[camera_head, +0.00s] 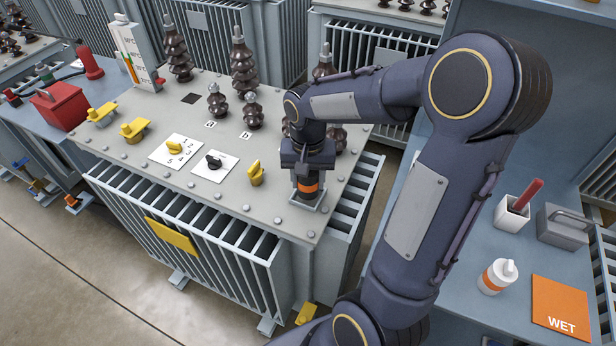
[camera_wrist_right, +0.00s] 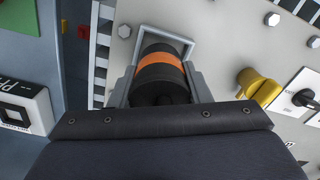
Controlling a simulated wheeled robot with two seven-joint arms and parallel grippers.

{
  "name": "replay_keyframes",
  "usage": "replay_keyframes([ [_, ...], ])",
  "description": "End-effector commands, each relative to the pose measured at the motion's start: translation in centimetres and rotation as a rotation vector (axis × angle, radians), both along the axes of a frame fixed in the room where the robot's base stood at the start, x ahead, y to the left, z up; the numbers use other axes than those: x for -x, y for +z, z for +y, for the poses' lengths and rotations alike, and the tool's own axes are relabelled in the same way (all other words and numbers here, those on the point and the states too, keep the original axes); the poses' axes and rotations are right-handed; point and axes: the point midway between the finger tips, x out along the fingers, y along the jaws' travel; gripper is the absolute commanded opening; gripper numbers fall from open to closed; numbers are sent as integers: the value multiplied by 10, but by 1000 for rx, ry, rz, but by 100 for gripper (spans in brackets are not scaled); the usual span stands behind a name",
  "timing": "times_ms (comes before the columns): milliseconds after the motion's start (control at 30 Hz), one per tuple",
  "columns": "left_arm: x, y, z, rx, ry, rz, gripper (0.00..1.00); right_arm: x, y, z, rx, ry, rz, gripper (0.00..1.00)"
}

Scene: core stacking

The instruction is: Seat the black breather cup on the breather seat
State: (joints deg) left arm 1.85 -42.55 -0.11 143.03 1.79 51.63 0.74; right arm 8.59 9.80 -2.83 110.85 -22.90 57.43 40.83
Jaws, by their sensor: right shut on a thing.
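The black breather cup (camera_head: 306,189) has an orange band and stands roughly upright at the near right corner of the transformer lid. My right gripper (camera_head: 307,176) is shut on it from above. In the right wrist view the cup (camera_wrist_right: 160,70) lies between the two grey fingers of my right gripper (camera_wrist_right: 162,85). The square grey breather seat (camera_head: 320,207) frames the cup's lower end, and its rim also shows in the wrist view (camera_wrist_right: 170,32). The cup's bottom is hidden, so I cannot tell whether it touches the seat's floor. My left gripper is not in view.
Brown insulators (camera_head: 244,65) stand at the back of the lid (camera_head: 130,165). A yellow knob (camera_head: 257,173) and a black switch (camera_head: 214,160) are left of the cup. The right bench holds a white bottle (camera_head: 497,276) and an orange WET card (camera_head: 561,308).

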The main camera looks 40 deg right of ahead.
Motion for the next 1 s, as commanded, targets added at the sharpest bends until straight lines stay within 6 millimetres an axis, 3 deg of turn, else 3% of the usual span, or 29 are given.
replay_keyframes([
  [767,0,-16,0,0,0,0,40,0,-20,0,0,0,0,17],
  [800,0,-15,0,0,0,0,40,0,-19,0,0,0,0,47],
  [1000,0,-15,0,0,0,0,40,0,-19,0,0,0,0,69],
])
